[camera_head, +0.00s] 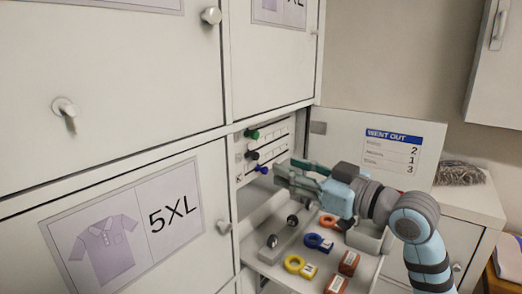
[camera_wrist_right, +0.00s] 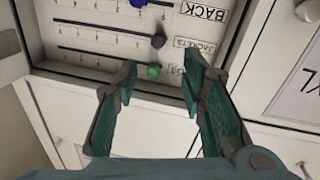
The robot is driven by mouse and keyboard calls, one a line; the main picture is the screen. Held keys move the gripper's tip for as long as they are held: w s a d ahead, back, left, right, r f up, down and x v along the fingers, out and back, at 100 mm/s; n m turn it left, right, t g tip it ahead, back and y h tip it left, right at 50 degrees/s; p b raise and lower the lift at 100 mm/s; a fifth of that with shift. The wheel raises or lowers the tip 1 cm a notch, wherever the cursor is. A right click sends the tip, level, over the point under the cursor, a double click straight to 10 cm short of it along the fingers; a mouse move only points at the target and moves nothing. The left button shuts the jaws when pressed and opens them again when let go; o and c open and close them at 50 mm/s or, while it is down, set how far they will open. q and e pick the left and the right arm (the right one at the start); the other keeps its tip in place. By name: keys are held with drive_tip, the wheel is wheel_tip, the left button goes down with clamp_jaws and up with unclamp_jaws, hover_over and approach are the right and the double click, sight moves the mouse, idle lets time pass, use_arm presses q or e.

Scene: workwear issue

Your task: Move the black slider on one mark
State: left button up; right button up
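The black slider (camera_head: 253,155) is a dark knob on the middle track of a white marked panel (camera_head: 272,139), between a green slider (camera_head: 252,134) above and a blue slider (camera_head: 262,170) below. In the right wrist view, which is turned over, the black slider (camera_wrist_right: 158,41) sits near the labelled end of its track, beyond the green slider (camera_wrist_right: 153,71). My right gripper (camera_head: 283,172) is open and empty in front of the panel. In the wrist view its fingertips (camera_wrist_right: 160,65) flank the green slider in the picture; contact cannot be told. My left gripper is not in view.
An open door (camera_head: 345,140) with a "WENT OUT" sheet (camera_head: 391,151) stands right of the panel. Below my right gripper, a pulled-out tray (camera_head: 268,270) holds blue, yellow, orange and red tagged items. Closed locker doors with knobs (camera_head: 211,16) fill the left.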

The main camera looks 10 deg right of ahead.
sight(257, 157)
drive_tip(key=p+x, duration=0.1)
drive_tip(key=x, duration=0.9)
drive_tip(key=shift+w+d+f, duration=0.15)
drive_tip(key=shift+w+f, duration=0.05)
drive_tip(key=shift+s+d+r, duration=0.1)
drive_tip(key=shift+s, duration=0.25)
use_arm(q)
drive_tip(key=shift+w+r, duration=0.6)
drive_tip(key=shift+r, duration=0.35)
use_arm(e)
drive_tip(key=shift+w, duration=0.15)
clamp_jaws()
